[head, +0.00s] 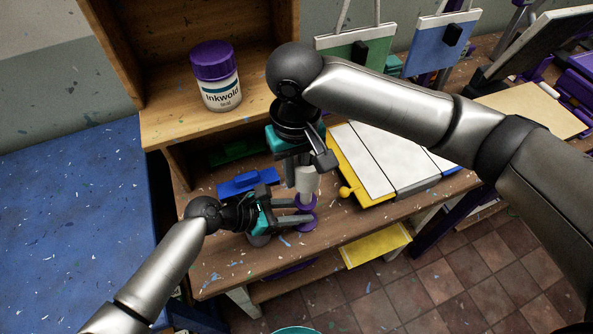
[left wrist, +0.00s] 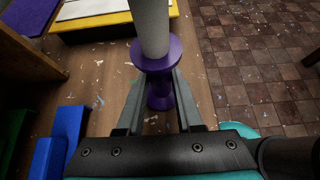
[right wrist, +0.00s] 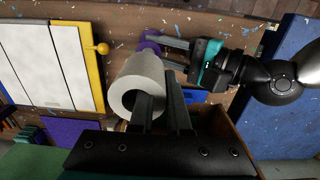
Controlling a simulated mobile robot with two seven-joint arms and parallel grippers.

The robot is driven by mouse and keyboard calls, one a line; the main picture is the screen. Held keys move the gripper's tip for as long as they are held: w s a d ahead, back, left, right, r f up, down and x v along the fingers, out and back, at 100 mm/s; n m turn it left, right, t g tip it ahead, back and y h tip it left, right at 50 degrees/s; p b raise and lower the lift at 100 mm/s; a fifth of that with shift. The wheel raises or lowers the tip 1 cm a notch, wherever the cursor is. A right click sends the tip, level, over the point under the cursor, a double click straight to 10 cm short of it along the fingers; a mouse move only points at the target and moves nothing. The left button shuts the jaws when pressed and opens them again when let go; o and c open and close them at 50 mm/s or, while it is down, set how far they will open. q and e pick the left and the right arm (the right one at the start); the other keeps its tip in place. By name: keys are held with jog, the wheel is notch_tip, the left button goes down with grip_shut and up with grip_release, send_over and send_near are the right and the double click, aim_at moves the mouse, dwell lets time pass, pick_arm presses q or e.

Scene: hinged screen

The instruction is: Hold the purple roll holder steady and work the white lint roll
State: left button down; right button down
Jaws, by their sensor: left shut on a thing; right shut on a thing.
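The purple roll holder (head: 304,220) stands upright on the wooden workbench near its front edge. It also shows in the left wrist view (left wrist: 158,84), with a flared top and base. The white lint roll (head: 307,183) sits upright above the holder; its hollow end shows in the right wrist view (right wrist: 140,84). My left gripper (head: 308,208) is shut on the holder from the left, its fingers either side of the narrow part. My right gripper (head: 303,178) comes from above and is shut on the roll's upper rim, one finger appearing inside the hollow.
A hinged screen with white panels and a yellow frame (head: 347,172) lies right of the roll. A blue block (head: 247,182) lies behind my left gripper. An Inkwold jar with a purple lid (head: 213,60) stands on the shelf. Paint flecks dot the bench.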

jog(key=shift+f, duration=0.35)
jog(key=shift+f, duration=0.3)
jog(key=shift+r, duration=0.65)
jog(key=shift+s+f, duration=0.1)
jog(key=shift+f, duration=0.05)
dwell(1.1)
jog(key=shift+f, duration=0.35)
jog(key=shift+r, duration=0.6)
